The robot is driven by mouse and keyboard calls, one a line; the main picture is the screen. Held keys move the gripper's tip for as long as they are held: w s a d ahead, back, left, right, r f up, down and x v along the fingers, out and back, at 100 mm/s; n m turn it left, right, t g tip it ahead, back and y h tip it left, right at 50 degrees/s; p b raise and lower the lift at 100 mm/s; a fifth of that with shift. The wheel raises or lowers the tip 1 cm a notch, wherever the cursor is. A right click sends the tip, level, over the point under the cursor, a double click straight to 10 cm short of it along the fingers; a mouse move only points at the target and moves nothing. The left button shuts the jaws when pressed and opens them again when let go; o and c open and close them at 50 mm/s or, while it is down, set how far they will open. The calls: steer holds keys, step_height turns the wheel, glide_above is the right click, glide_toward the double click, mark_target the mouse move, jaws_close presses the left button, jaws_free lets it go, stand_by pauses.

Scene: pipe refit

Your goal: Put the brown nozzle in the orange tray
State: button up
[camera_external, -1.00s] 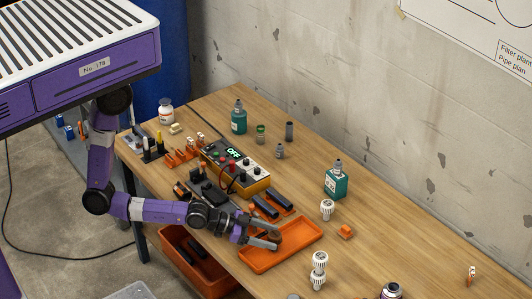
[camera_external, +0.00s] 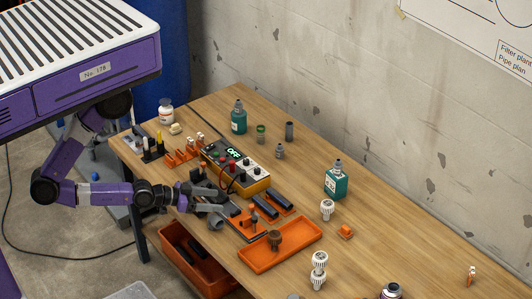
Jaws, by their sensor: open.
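My gripper (camera_external: 222,203) is open and empty. It is up and to the left of the tray in the picture, apart from the nozzle, close to the orange tool holder. Nothing hides the nozzle.
An orange holder (camera_external: 243,224) with small parts lies just behind the tray. A meter box (camera_external: 238,168) with a lit display stands further back. White fittings (camera_external: 319,270) and a teal bottle (camera_external: 336,180) stand to the right. An orange bin (camera_external: 205,282) sits below the table edge.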

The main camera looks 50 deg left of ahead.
steer(key=s+a+r+n+t+y, duration=0.1)
steer(key=s+a+r+n+y, duration=0.1)
steer(key=a, duration=0.6)
steer(key=s+a+r+n+y, duration=0.2)
steer(key=s+a+r+y, duration=0.1)
steer(key=s+a+r, duration=0.2)
steer(key=a+r, duration=0.2)
steer(key=a, duration=0.2)
steer(key=shift+a+t+y, duration=0.15)
steer(key=shift+t+y, duration=0.25)
